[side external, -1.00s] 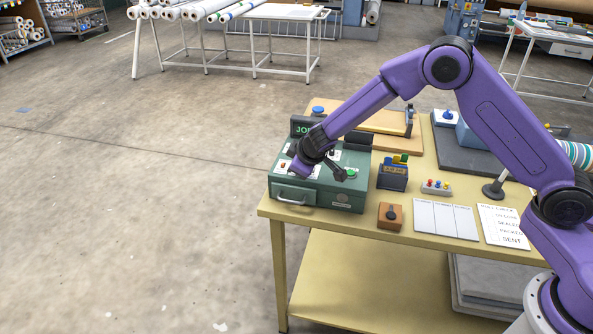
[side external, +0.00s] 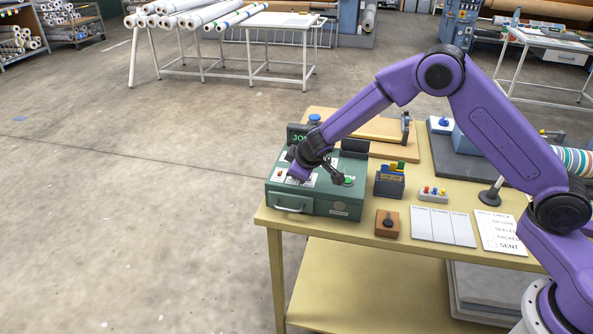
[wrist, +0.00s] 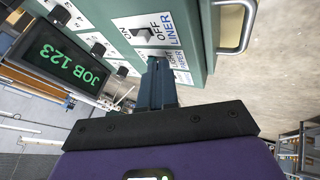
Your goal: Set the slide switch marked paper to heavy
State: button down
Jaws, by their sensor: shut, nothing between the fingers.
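The green press control box (side external: 315,205) stands on the table's left end in the side view, and my gripper is over its top panel. In the wrist view, my gripper (wrist: 157,66) is shut and empty, its dark fingertips close to the panel beside a partly covered white label (wrist: 181,76). A black rocker switch (wrist: 142,34) marked LINER, with ON and OFF, lies just beyond the fingertips. Whether the fingertips touch anything is unclear.
A JOB 123 display (wrist: 65,57) stands at the panel's left in the wrist view, near several small black controls (wrist: 97,48). A silver handle (wrist: 238,26) is on the box's front.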

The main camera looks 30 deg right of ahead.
jog(key=s+a, duration=0.3)
jog(key=v, duration=0.9)
jog(key=shift+r, duration=0.45)
jog(key=shift+s+d, duration=0.1)
jog(key=shift+d, duration=0.05)
jog(key=s+d+r+n+g, duration=0.1)
jog(key=s+d, duration=0.3)
jog(key=s, duration=0.8)
jog(key=s+d+r+n+g, duration=0.2)
jog(key=s+d, duration=0.3)
jog(key=s, duration=0.7)
jog(key=s+d+r+n+g+y, duration=0.1)
jog(key=s+d+g, duration=0.3)
jog(key=s, duration=0.9)
jog(key=shift+d+r+n, duration=0.25)
jog(key=shift+r+n, duration=0.15)
jog(key=shift+r, duration=0.05)
